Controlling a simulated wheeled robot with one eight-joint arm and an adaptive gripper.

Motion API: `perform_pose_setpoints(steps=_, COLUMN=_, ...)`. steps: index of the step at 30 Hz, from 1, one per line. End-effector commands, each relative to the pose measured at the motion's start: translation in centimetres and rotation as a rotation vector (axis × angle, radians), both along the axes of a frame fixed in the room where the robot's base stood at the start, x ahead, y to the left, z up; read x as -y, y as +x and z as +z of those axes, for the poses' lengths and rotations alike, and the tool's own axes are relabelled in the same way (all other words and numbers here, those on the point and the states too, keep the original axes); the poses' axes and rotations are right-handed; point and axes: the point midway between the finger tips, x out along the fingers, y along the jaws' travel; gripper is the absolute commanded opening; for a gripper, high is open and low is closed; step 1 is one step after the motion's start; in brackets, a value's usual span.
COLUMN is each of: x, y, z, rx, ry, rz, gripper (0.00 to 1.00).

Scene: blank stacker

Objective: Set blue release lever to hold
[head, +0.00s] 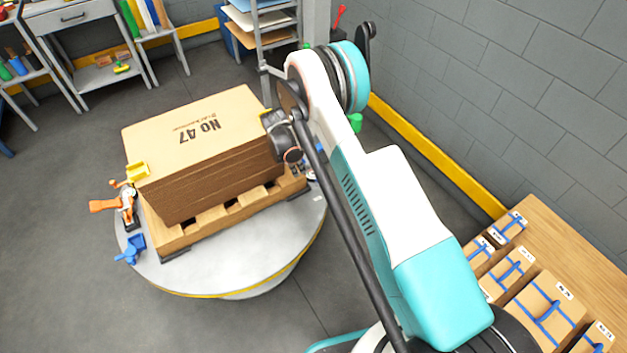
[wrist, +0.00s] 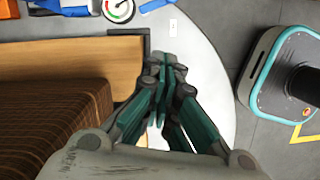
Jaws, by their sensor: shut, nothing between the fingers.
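A blue part (head: 319,148) shows at the right end of the pallet in the head view, mostly hidden behind my arm. In the wrist view, blue pieces show at the top edge, one to the left (wrist: 62,4) and one to the right (wrist: 152,5) of a round dial (wrist: 118,10). I cannot tell which is the release lever or how it is set. Another blue clamp-like part (head: 131,249) sits at the table's left edge. My gripper (wrist: 172,72) is shut and empty over the table beside the stack, apart from the blue pieces.
A stack of brown blanks (head: 200,135) marked No 47 stands on a wooden pallet (head: 172,238) on a round grey table (head: 235,262). An orange-handled clamp (head: 105,205) is at its left. Strapped packs (head: 545,310) lie on a wooden bench at right.

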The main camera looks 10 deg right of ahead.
Motion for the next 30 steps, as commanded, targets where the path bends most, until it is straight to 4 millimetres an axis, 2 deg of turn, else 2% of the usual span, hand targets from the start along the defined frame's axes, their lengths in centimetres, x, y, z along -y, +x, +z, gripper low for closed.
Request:
perform_pose_setpoints(steps=8, x=0.5, y=0.1, z=-1.8, rx=0.000, ry=0.000, rz=-0.002, gripper=0.00)
perform_pose_setpoints(steps=22, x=2.5, y=0.2, z=-10.3, rx=0.000, ry=0.000, rz=-0.001, gripper=0.00)
perform_pose_setpoints(steps=27, x=5.4, y=0.4, z=-9.9, rx=0.000, ry=0.000, rz=-0.004, gripper=0.00)
perform_pose_setpoints(steps=30, x=6.1, y=0.5, z=-9.8, rx=0.000, ry=0.000, rz=-0.002, gripper=0.00)
